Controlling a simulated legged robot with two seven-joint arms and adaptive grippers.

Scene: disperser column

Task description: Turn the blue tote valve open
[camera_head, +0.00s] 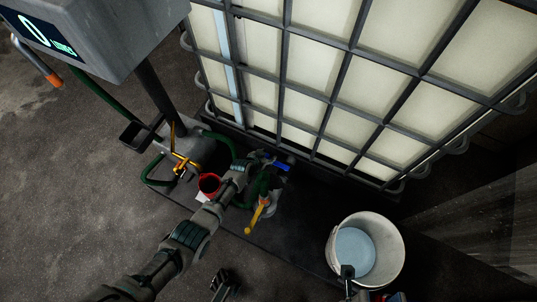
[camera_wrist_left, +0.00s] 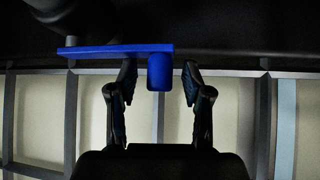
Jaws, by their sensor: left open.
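The blue tote valve handle (camera_head: 281,167) is low on the front of the caged tote (camera_head: 310,60). In the left wrist view it is a flat blue bar (camera_wrist_left: 100,50) lying across the picture, with a rounded blue knob (camera_wrist_left: 159,72) at its right part. My left gripper (camera_head: 262,160) reaches it from the lower left in the head view. In the left wrist view its fingers (camera_wrist_left: 159,84) are open, one on each side of the knob, with gaps showing on both sides.
A yellow-handled valve (camera_head: 256,218) hangs just below my left gripper. A red cup (camera_head: 209,184) and yellow fitting (camera_head: 181,162) are to the left, with green hoses around. A white bucket (camera_head: 390,235) holding pale blue liquid stands at right. A grey display box (camera_head: 110,30) is upper left.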

